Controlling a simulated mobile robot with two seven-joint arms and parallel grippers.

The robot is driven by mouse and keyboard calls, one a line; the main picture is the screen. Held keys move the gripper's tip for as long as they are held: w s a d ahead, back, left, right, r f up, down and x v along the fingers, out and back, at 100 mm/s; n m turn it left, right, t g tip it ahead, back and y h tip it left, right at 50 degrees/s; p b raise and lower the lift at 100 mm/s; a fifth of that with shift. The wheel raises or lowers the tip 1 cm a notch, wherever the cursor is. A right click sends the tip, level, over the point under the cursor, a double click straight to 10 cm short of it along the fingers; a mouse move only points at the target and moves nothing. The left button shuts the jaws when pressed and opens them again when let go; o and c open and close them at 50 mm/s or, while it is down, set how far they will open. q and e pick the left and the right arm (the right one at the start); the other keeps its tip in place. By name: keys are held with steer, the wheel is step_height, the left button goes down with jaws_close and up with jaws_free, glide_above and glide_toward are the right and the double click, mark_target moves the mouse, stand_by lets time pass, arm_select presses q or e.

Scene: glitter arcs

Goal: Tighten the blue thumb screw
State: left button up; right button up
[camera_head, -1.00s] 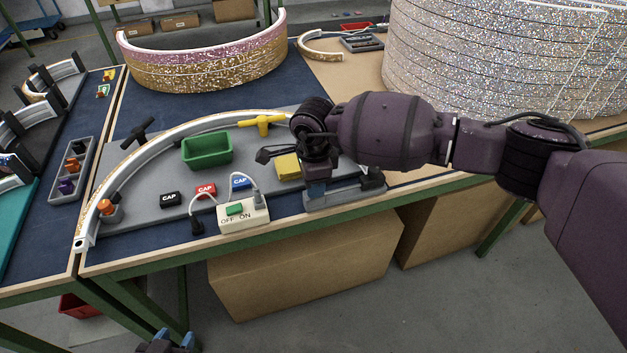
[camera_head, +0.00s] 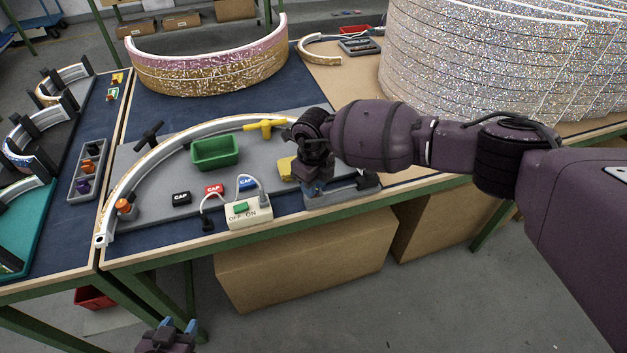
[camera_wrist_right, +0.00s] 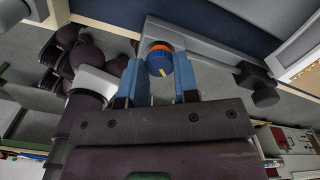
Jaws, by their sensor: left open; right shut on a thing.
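The blue thumb screw (camera_wrist_right: 160,63) shows in the right wrist view, with an orange rim and a small yellow mark on its face. My right gripper (camera_wrist_right: 161,83) is shut on it, one blue finger on each side. In the head view my right gripper (camera_head: 314,187) is low at the grey clamp block (camera_head: 345,191) at the right end of the arc fixture; the screw is hidden there. My left gripper (camera_head: 177,328) is open and empty at the bottom edge, in front of the table and away from the screw.
The white arc (camera_head: 160,150) curves over the grey board. A green bin (camera_head: 215,153), yellow T-handle (camera_head: 264,126), yellow block (camera_head: 287,168), several caps and an OFF/ON switch box (camera_head: 249,212) with cables stand nearby. An orange knob (camera_head: 124,206) is at the arc's left end.

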steer(key=shift+w+r+m+p, duration=0.2)
steer(key=shift+r+m+p, duration=0.25)
steer(key=shift+m, duration=0.55)
steer(key=m+p, duration=0.2)
steer(key=m, duration=0.2)
arm_select(q)
step_height(320, 180, up, 6)
steer(key=w+p, duration=0.1)
steer(key=shift+w+r+t, duration=0.15)
steer(key=shift+w+t, duration=0.15)
steer(key=shift+t, duration=0.1)
arm_select(e)
steer(key=shift+f+m, duration=0.15)
steer(key=shift+m, duration=1.05)
arm_select(q)
steer(key=shift+s, duration=0.25)
arm_select(e)
steer(key=o, duration=0.9)
steer(key=shift+s+f, duration=0.1)
steer(key=shift+o, duration=0.2)
arm_select(q)
steer(key=shift+w, duration=0.1)
